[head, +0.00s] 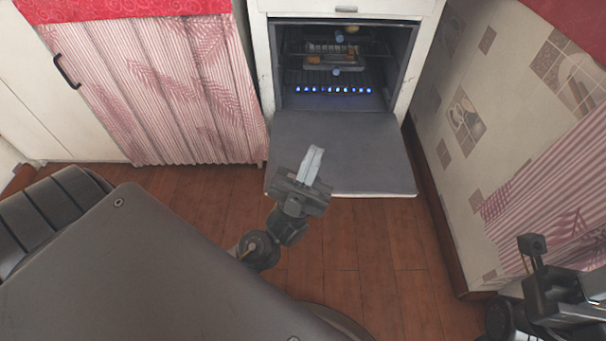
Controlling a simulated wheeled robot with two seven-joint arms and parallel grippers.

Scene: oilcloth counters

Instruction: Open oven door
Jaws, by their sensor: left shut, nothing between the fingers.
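The white oven (262,60) stands at the top middle of the head view. Its door (345,140) is folded down and lies open, its dark grey inner face turned up. The lit cavity shows a row of small blue flames or lights (333,90) along its lower part. My left gripper (314,155) is over the left part of the lowered door, with its fingers shut and nothing between them. Whether it touches the door cannot be told. My right arm is at the lower right edge of the view, and its fingertips cannot be made out.
A rack with some small items (330,58) is inside the oven. A cabinet with a pink striped curtain (160,90) stands left of the oven. A patterned wall (475,110) is at the right. The wooden floor (390,255) in front of the door is clear.

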